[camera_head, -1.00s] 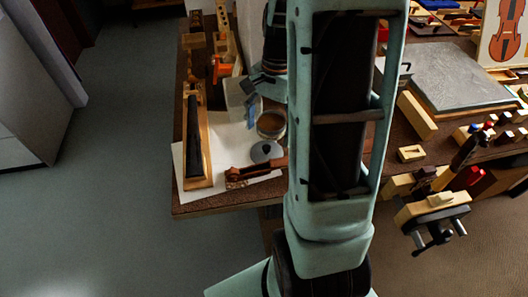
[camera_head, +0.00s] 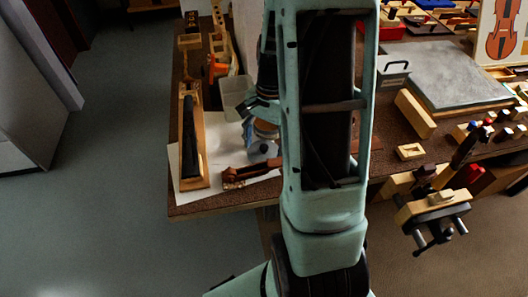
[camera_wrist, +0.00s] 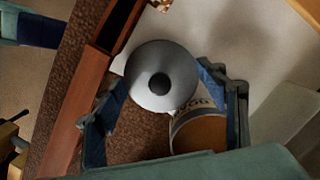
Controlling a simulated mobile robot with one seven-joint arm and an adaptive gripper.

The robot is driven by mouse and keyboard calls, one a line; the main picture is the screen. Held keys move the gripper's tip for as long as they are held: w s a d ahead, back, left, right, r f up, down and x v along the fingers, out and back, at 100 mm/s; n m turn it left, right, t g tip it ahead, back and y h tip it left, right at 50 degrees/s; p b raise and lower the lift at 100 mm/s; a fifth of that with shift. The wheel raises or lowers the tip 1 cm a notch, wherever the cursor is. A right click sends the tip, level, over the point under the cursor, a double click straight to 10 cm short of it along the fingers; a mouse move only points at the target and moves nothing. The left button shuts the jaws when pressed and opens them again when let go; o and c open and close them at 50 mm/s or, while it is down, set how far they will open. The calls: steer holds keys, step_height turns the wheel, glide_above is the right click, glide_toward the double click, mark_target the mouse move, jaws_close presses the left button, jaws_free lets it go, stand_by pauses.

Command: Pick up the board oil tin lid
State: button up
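The board oil tin lid is a grey disc with a dark round knob (camera_wrist: 160,83). In the wrist view it lies between the ends of my fingers, knob facing the camera. My gripper (camera_wrist: 167,73) is open, with one blue finger on each side of the lid, and nothing is visibly held. Whether a finger touches the lid cannot be told. The open tin (camera_wrist: 199,134), with lettering on its side and brown contents, sits beside the lid, nearer the right finger. In the head view my gripper (camera_head: 262,146) covers most of the lid and tin.
A white sheet (camera_head: 232,186) lies under a black fingerboard on pale wood (camera_head: 189,138) and a reddish-brown scroll piece (camera_head: 247,172). A pale bin (camera_head: 235,92) stands behind. The reddish wood (camera_wrist: 78,112) runs close to the left finger.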

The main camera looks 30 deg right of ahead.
steer(key=shift+s, duration=0.1)
steer(key=c, duration=0.6)
steer(key=shift+f, duration=0.1)
steer(key=shift+c, duration=0.9)
steer(key=shift+s, duration=0.1)
